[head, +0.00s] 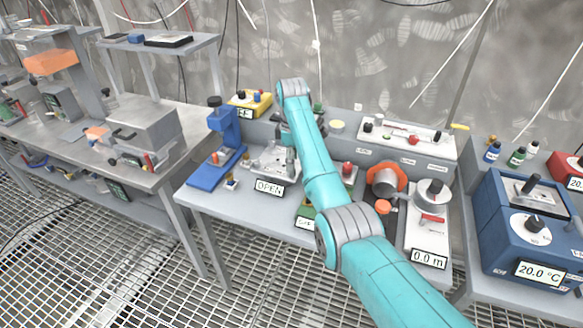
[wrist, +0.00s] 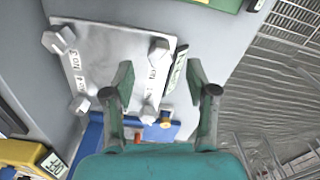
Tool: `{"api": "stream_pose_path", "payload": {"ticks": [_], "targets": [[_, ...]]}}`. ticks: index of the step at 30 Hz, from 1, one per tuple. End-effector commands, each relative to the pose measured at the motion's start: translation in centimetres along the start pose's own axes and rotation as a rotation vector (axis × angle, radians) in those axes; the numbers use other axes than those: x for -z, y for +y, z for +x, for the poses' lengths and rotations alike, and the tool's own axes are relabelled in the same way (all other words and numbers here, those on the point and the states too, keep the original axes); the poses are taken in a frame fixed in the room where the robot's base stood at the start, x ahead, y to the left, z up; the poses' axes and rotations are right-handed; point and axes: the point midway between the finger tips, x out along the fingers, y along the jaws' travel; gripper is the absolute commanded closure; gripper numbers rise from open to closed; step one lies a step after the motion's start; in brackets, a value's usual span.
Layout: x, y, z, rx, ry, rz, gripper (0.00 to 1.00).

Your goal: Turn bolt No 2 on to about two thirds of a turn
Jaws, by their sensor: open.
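In the wrist view a grey metal plate (wrist: 115,70) carries a bolt near each corner. A bolt (wrist: 158,50) at the upper right lies just ahead of the gap between my fingertips. Another bolt (wrist: 148,113) is at the lower right, a third (wrist: 60,38) at the upper left, and a further one (wrist: 80,103) at the lower left. My gripper (wrist: 160,72) is open and empty above the plate's right side. In the head view the plate (head: 262,165) is partly hidden by my arm.
An OPEN display (head: 269,187) stands in front of the plate. A blue stand (head: 225,150) is to its left and a yellow box (head: 250,102) behind it. An orange ring valve (head: 384,180) and a white device with a 0.0 m display (head: 429,258) are to the right.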

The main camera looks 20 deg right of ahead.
Motion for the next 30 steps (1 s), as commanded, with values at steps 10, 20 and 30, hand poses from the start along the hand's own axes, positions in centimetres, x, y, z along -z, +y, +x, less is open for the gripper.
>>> {"api": "stream_pose_path", "payload": {"ticks": [10,20,30], "targets": [[0.0,0.0,3.4,0.000,0.000,0.000,0.43],[0.0,0.0,3.5,0.000,0.000,0.000,0.50],[0.0,0.0,3.5,0.000,0.000,0.001,1.00]]}}
